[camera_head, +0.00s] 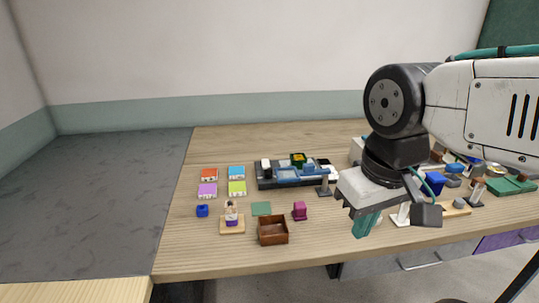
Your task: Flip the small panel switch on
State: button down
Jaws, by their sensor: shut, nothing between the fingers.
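I cannot clearly pick out the small panel switch. A small grey upright piece on a base (325,188) stands just left of my gripper, but it is too small to tell whether it is the switch or how any lever is set. My gripper (365,224) hangs over the right half of the wooden table, pointing down, with its teal fingertips together and nothing seen between them. Its wrist and arm hide part of the table behind it.
A black tray (264,184) with blue parts lies at the table's back middle. Coloured tiles (208,190), a brown open box (273,239) and a magenta piece (299,211) lie left of my gripper. Several objects, including a green one (512,186), crowd the right.

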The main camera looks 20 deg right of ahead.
aim_at(265, 163)
jog(key=z, duration=1.35)
jog(key=k, duration=0.6)
jog(key=u, duration=1.35)
jog(key=i, duration=1)
jog(key=z, duration=0.05)
